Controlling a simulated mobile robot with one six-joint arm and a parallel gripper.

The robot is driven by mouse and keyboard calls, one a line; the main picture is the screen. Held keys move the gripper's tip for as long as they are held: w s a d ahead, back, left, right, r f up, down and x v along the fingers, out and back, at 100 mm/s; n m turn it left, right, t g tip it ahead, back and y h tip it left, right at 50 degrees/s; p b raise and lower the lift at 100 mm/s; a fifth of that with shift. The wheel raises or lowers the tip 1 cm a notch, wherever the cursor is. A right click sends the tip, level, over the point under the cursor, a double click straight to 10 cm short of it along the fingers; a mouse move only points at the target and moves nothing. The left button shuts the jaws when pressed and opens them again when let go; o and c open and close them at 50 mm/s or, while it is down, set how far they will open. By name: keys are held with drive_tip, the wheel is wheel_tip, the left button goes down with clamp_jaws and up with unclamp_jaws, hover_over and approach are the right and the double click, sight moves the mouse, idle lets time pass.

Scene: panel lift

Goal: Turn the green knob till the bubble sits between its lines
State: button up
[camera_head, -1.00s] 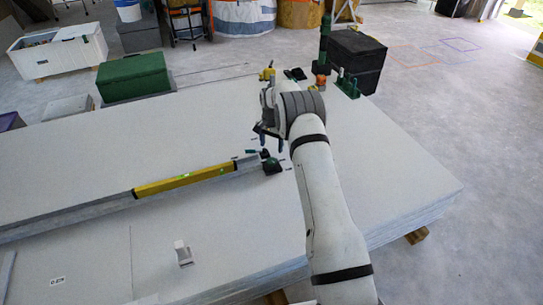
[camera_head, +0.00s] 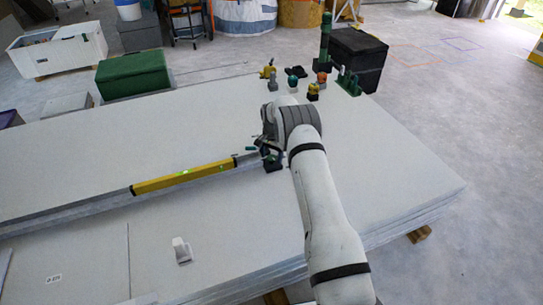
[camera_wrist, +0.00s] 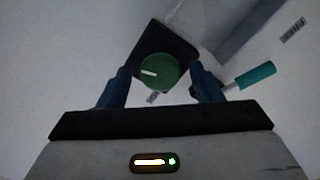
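The green knob (camera_wrist: 158,72), with a white pointer line, sits on a dark block (camera_wrist: 160,38) in the wrist view. My gripper (camera_wrist: 161,69) is open, its blue fingers on either side of the knob with a visible gap at each side. In the head view my gripper (camera_head: 268,148) is over the dark block (camera_head: 272,166) at the rail's right end, and the knob is hidden there. A yellow spirit level (camera_head: 205,170) lies along the rail (camera_head: 90,206). Its green vial shows, but the bubble and lines are too small to read.
A teal-handled lever (camera_wrist: 255,74) sticks out close to the right finger. Several small coloured fittings (camera_head: 313,91) and a green post rack (camera_head: 349,82) stand at the panel stack's far end. A white block (camera_head: 182,250) stands nearer. The panel (camera_head: 380,170) right of my arm is clear.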

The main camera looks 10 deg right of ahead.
drive_tip(key=c, duration=0.9)
drive_tip(key=shift+n, duration=0.3)
drive_tip(key=n, duration=0.3)
drive_tip(key=shift+n, duration=2)
drive_tip(key=o, duration=1)
